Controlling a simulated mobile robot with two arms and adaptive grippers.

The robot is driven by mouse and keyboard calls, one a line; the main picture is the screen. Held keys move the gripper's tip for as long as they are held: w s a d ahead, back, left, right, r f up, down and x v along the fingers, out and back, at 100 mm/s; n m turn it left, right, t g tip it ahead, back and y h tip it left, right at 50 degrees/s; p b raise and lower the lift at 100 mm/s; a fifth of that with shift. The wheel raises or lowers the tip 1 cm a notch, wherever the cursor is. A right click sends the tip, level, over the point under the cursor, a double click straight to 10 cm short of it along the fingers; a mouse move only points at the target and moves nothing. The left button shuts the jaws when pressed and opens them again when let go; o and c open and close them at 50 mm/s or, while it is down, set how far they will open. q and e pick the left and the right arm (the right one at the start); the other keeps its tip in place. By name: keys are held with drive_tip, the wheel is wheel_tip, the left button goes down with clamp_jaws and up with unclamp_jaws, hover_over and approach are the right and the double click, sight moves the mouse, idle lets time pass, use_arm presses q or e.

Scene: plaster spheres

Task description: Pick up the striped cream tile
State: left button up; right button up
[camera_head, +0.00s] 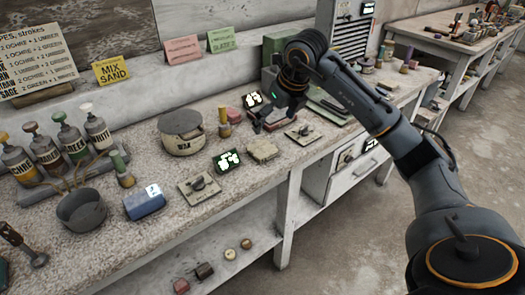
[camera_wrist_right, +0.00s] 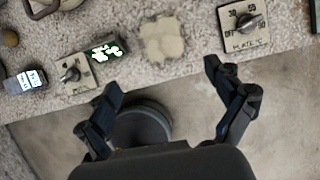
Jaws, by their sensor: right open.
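A cream tile (camera_head: 262,149) lies on the speckled worktop near its front edge, between a green-lit display and a dial plate. In the right wrist view the cream tile (camera_wrist_right: 162,40) has uneven edges, and stripes are too faint to make out. My right gripper (camera_head: 275,120) is over the worktop, behind and slightly right of the tile in the head view. In the wrist view my right gripper (camera_wrist_right: 164,82) is open and empty, its fingers spread, with the tile beyond the gap between them. My left gripper is not in view.
Dial plates (camera_head: 198,185) (camera_head: 305,132) and a lit display (camera_head: 226,160) flank the tile. A round lidded pot (camera_head: 181,132), a blue box (camera_head: 145,200), a grey bowl (camera_head: 82,210) and several bottles (camera_head: 58,137) stand to the left. The front edge drops to the floor.

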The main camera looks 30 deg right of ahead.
hover_over(262, 148)
drive_tip(key=s, duration=0.3)
drive_tip(key=f, duration=0.7)
drive_tip(key=shift+a+f, duration=0.15)
drive_tip(key=shift+a, duration=0.1)
drive_tip(key=x, duration=0.3)
drive_tip(key=p+x, duration=0.1)
drive_tip(key=x, duration=0.1)
drive_tip(key=shift+w+d+f, duration=0.1)
drive_tip(key=shift+w+d, duration=0.05)
drive_tip(key=shift+d, duration=0.25)
drive_tip(key=c, duration=1.4)
